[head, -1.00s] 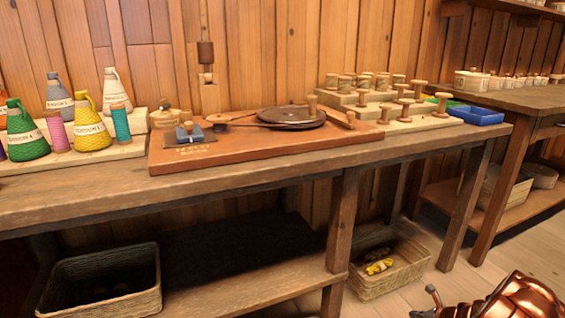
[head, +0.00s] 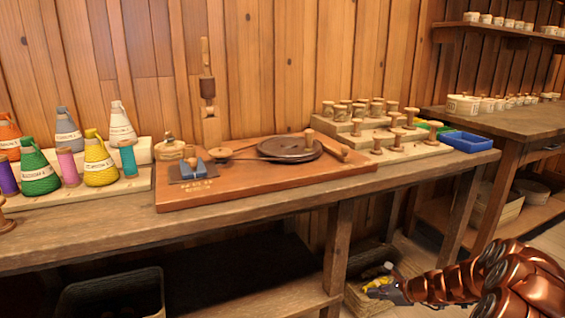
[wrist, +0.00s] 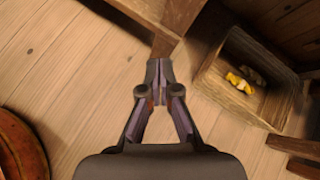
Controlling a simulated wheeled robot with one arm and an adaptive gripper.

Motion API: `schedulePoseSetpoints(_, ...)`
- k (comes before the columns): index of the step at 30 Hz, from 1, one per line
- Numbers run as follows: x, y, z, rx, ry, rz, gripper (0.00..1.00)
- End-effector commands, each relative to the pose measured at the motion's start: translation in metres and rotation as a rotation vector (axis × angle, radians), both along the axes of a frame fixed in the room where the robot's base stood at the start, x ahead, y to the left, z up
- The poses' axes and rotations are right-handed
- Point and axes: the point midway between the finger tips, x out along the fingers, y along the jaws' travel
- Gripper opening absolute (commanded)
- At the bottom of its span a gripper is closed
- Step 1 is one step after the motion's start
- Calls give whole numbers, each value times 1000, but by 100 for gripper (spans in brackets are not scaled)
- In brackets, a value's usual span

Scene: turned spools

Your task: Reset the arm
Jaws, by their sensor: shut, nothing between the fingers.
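My copper-coloured arm (head: 500,278) reaches in from the lower right of the head view. My gripper (head: 388,287) is at its end, low in front of the bench and overlapping the basket under it. In the wrist view my gripper (wrist: 160,68) is shut with nothing between the fingertips. It points at the foot of a wooden bench leg (wrist: 166,42), over the plank floor. I cannot tell how far the fingertips are from the leg.
A basket (wrist: 270,107) with yellow things in it stands right of my gripper in the wrist view. The workbench (head: 255,212) holds a turntable board (head: 230,195), cone spools and stepped spool racks. A blue tray (head: 468,142) sits at its right end.

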Motion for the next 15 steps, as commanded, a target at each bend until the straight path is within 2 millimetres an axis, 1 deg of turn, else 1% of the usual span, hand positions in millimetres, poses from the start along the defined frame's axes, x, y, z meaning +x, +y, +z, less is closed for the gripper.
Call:
schedulePoseSetpoints(1,-4,18,40,-15,-26,64,0)
schedulePoseSetpoints(2,-7,28,54,-27,-39,102,0)
schedulePoseSetpoints(3,-12,40,72,-41,-56,151,0)
schedulePoseSetpoints(5,-21,59,100,-65,-83,225,0)
schedulePoseSetpoints(6,-28,71,116,-79,-96,276,0)
schedulePoseSetpoints(8,-40,88,143,-101,-121,351,0)
schedulePoseSetpoints(9,-48,99,159,-115,-135,399,0)
schedulePoseSetpoints(11,-61,114,183,-140,-158,473,0)
schedulePoseSetpoints(12,-70,123,199,-158,-172,522,0)
schedulePoseSetpoints(14,-85,136,220,-183,-190,594,0)
schedulePoseSetpoints(15,-96,144,235,-200,-204,640,0)
